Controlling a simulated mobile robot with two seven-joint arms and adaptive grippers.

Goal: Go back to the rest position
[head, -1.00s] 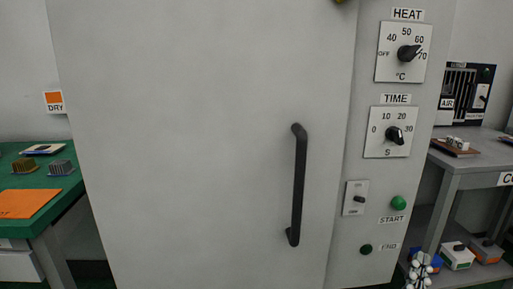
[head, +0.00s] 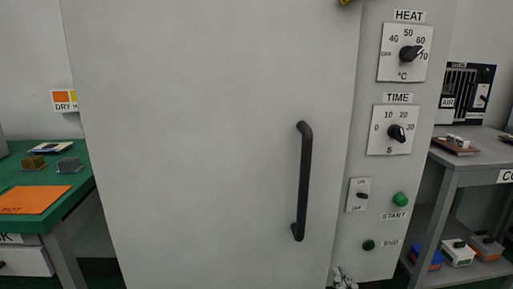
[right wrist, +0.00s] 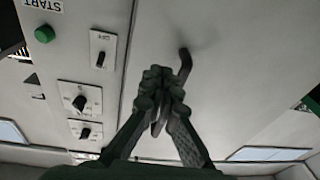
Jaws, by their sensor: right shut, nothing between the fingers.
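My right gripper (head: 343,279) shows only by its tip at the bottom edge of the head view, low in front of the cabinet. In the right wrist view the same gripper (right wrist: 163,78) has its fingers together with nothing between them. The cabinet's dark door handle (right wrist: 185,65) shows partly behind the fingertips there, and I cannot tell that they touch. In the head view the handle (head: 303,182) stands upright on the closed grey door (head: 200,150). My left gripper is in neither view.
Beside the door are the HEAT dial (head: 406,53), TIME dial (head: 396,133), a toggle switch (head: 360,195), the green START button (head: 400,199) and a dark END lamp (head: 368,245). A green table (head: 75,195) stands left, a grey shelf bench (head: 470,160) right.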

